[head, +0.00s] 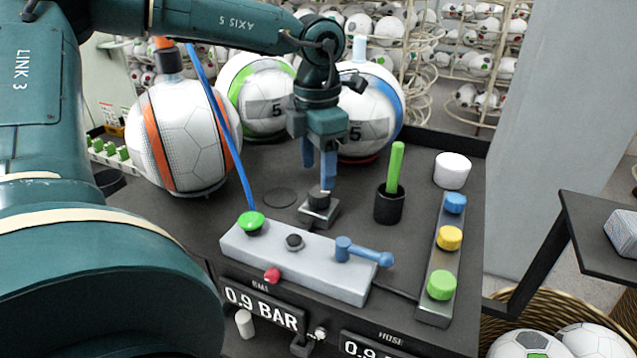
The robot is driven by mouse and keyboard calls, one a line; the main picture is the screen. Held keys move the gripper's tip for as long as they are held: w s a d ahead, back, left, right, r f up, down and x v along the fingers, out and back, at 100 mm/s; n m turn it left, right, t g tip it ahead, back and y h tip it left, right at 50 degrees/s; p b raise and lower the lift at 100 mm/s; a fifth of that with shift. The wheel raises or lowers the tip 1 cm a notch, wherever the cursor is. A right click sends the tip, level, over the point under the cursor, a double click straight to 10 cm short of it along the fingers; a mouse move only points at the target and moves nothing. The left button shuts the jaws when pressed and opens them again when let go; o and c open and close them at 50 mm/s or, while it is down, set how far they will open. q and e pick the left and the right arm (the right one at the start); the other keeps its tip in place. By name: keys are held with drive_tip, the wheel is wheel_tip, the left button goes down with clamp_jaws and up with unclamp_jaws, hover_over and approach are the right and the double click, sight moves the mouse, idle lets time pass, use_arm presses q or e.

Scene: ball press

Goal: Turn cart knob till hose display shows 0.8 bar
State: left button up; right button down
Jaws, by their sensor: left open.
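My left gripper (319,172) points down over the cart top, its two blue fingers open and empty. Its fingertips are just above or beside a small black knob (319,197) on a metal block; I cannot tell if they touch. A second dark knob (294,241) sits on the grey valve block (270,258), beside a green button (251,221) and a blue lever (362,252). The hose display (370,348) at the bottom edge is cut off; its visible digits read 0.9. The ball display (258,308) reads 0.9 BAR. My right gripper is out of view.
Several soccer balls (182,135) stand at the back of the cart. A black cup (389,206) holds a green stick. A rail with blue, yellow and green caps (440,285) lies at the right. A blue hose or rod (222,125) slants down to the green button.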

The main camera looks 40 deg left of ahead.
sight(318, 192)
use_arm(q)
wheel_tip(318, 192, down, 5)
drive_tip(key=shift+r, duration=0.1)
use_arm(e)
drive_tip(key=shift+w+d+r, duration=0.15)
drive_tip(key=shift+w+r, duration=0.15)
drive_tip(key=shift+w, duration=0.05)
